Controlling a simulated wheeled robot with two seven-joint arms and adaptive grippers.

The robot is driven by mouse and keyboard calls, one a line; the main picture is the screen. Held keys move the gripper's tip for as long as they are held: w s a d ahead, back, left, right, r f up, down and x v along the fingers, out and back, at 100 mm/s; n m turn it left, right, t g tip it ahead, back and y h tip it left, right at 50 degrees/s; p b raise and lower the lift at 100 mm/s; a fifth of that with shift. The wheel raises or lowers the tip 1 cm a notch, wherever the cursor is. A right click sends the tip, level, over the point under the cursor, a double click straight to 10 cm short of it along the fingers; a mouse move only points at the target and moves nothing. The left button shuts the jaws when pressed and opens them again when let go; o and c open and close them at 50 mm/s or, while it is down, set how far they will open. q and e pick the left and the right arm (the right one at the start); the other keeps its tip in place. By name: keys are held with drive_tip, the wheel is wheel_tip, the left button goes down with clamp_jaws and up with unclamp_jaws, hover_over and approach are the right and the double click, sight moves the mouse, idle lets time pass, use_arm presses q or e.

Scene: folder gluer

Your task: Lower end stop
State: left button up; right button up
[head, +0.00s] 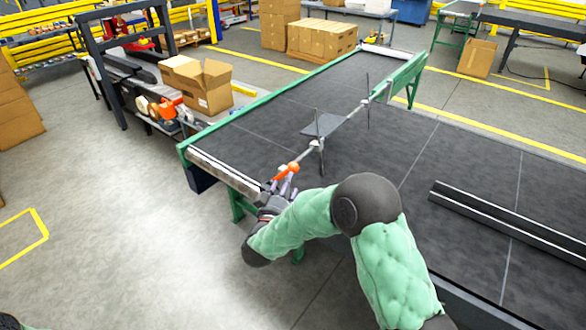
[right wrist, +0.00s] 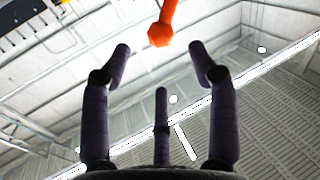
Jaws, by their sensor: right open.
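The end stop is a bar across the dark conveyor, with a grey plate (head: 322,125) on it and thin upright rods beside it. An orange handle (head: 288,169) sits at the near end of the bar, by the belt's near edge. My right gripper (head: 281,185) is just below this handle, pointing up. In the right wrist view my right gripper (right wrist: 160,50) has its fingers spread and empty. The orange handle (right wrist: 163,30) shows ahead, centred just beyond the fingertips and apparently not touched. My left gripper is not in view.
The conveyor (head: 450,160) has a green frame (head: 238,108). A long dark rail (head: 510,222) lies on the belt at right. Open cardboard boxes (head: 205,88) stand on a machine at upper left. The grey floor (head: 120,220) at left is clear.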

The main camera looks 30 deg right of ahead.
sight(293, 167)
drive_tip(key=x, duration=0.9)
drive_tip(key=shift+a+f+b, duration=0.1)
drive_tip(key=shift+f+b, duration=0.05)
drive_tip(key=shift+b, duration=0.15)
clamp_jaws()
